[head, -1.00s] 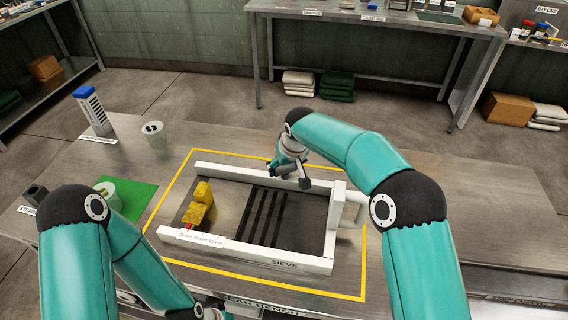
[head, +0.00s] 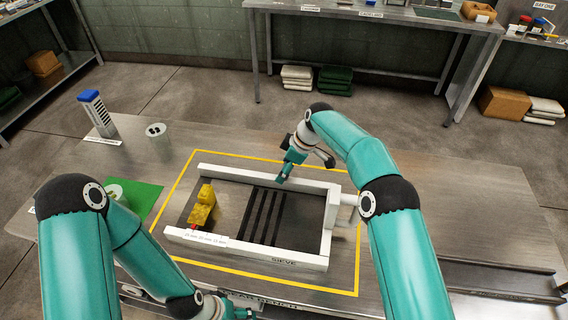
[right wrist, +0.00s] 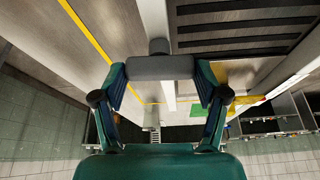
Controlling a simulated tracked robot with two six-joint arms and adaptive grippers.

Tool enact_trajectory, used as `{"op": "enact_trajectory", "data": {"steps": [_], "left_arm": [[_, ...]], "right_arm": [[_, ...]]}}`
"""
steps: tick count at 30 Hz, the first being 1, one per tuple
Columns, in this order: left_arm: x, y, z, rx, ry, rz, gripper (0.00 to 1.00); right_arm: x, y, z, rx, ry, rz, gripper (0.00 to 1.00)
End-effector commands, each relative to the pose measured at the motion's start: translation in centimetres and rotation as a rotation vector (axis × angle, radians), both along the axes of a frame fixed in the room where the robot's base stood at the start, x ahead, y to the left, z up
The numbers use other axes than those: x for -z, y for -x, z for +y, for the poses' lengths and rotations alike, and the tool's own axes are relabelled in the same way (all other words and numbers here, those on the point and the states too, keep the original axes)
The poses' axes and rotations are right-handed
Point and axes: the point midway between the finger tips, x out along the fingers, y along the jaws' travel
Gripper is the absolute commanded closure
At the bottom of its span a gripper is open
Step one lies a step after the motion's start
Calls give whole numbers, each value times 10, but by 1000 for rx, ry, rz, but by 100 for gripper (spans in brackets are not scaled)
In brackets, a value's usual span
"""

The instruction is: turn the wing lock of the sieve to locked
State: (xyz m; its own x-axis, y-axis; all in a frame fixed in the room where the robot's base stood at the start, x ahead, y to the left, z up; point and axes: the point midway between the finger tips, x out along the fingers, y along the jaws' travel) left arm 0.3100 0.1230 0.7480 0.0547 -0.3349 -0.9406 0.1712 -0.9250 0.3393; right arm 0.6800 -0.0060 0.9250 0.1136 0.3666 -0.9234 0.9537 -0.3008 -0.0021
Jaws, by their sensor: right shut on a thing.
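The sieve (head: 185,236) is a white frame with dark bars, lying inside a yellow outline on the bench. In the right wrist view my right gripper (right wrist: 160,68) is shut on a grey bar, the wing lock (right wrist: 150,67), with a fingertip at each end of it. A short dark stem joins the wing lock beside the white rail. In the head view my right gripper (head: 288,168) is at the sieve's far rail, where I cannot make out the wing lock clearly. My left gripper (head: 240,300) is low at the front edge, its fingers unclear.
Yellow lumps (head: 201,208) and a small red piece sit at the sieve's left end. A white block (head: 332,208) with a grey handle stands at its right end.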

Motion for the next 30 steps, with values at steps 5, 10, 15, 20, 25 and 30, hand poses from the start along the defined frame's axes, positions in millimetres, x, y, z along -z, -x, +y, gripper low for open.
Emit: {"op": "enact_trajectory", "data": {"steps": [5, 10, 15, 20, 25, 30], "left_arm": [[-10, 0, 0, 0, 0, 0, 23], [-12, 0, 0, 0, 0, 0, 23], [-12, 0, 0, 0, 0, 0, 23], [-12, 0, 0, 0, 0, 0, 23], [-12, 0, 0, 0, 0, 0, 23], [-12, 0, 0, 0, 0, 0, 23]], "right_arm": [[-2, -1, 0, -76, 0, -1, 62], [-1, -1, -1, -113, 1, -2, 62], [0, -1, -1, -122, 3, -2, 62], [0, -1, -1, -123, 3, -3, 62], [0, -1, 0, -123, 3, -3, 16], [0, -1, 0, -121, 2, -2, 2]]}}
